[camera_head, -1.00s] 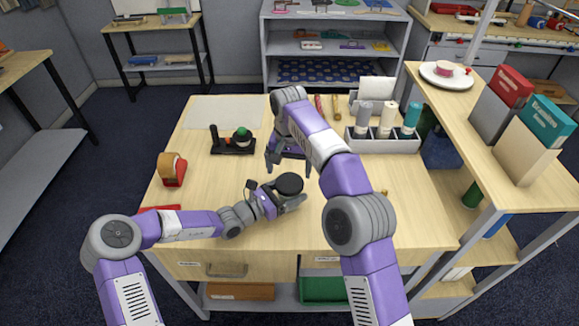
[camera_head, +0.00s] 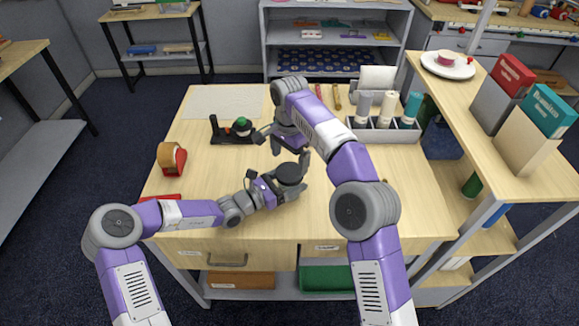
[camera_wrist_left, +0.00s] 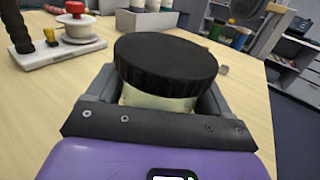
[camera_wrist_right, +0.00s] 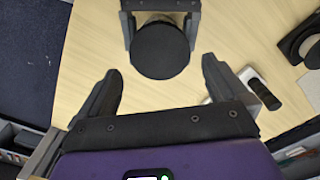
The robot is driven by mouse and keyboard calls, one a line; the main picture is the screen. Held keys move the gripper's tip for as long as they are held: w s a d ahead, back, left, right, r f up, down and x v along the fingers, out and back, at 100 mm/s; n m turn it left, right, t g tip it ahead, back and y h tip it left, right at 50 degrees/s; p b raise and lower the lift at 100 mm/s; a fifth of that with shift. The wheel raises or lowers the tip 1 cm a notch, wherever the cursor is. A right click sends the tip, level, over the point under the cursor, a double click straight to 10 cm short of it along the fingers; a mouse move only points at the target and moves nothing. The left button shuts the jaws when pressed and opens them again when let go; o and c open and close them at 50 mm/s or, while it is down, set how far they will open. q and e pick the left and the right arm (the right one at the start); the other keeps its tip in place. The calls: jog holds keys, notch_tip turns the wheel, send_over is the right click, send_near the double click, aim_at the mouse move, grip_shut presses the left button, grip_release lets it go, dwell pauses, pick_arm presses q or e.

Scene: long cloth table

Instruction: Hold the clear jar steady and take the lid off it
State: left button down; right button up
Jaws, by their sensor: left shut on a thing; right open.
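The clear jar (camera_wrist_left: 158,99) with its black lid (camera_wrist_left: 166,62) stands between the fingers of my left gripper (camera_wrist_left: 160,100), which is shut on the jar below the lid. In the head view the lid (camera_head: 289,173) is on top and my left gripper (camera_head: 285,190) hides most of the jar. My right gripper (camera_head: 290,150) is open and empty, just behind and above the lid. In the right wrist view the lid (camera_wrist_right: 160,50) lies beyond the open fingers of my right gripper (camera_wrist_right: 160,85), not between them.
A grey holder with bottles (camera_head: 385,133) stands at the back right. A raised shelf (camera_head: 490,130) borders the right side.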

aim_at(289, 172)
jog(key=shift+f, duration=2.35)
jog(key=c, duration=0.9)
jog(key=n, duration=0.4)
jog(key=shift+c, duration=0.2)
jog(key=n, duration=0.6)
jog(key=o, duration=0.9)
jog(key=shift+o, duration=0.2)
